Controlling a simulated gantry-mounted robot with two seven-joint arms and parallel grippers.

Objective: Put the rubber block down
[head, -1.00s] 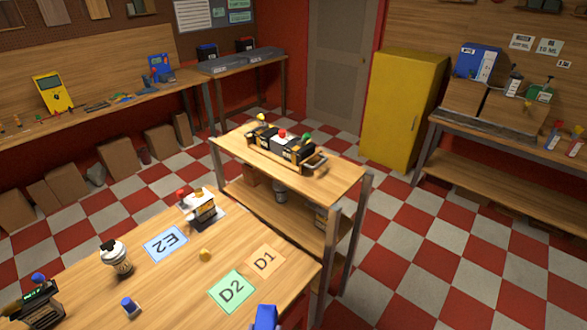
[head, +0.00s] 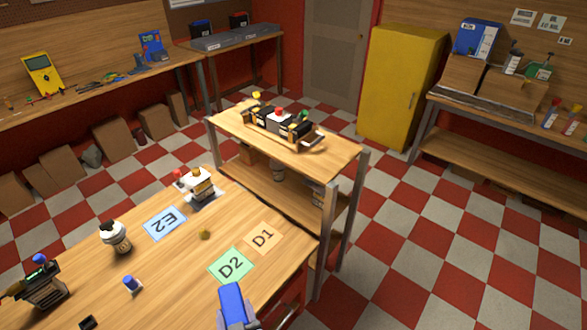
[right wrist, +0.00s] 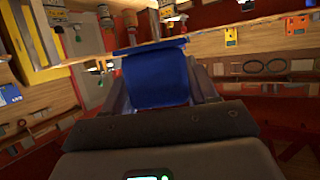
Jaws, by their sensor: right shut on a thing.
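The rubber block, a blue slab (head: 231,298), shows at the bottom of the head view, just below the green D2 card (head: 231,265). My right gripper (head: 237,318) is shut on it. In the right wrist view the block (right wrist: 155,76) sits between the two fingers (right wrist: 160,95), its face filling the gap. The block appears near the table's right part, but I cannot tell whether it touches the surface.
The wooden table (head: 185,290) bears an orange D1 card (head: 263,236), a blue E2 card (head: 165,224), a cup (head: 115,237), a blue-topped piece (head: 132,284) and a dark device (head: 42,287). A shelf unit (head: 330,160) stands behind it. Bare wood lies left of D2.

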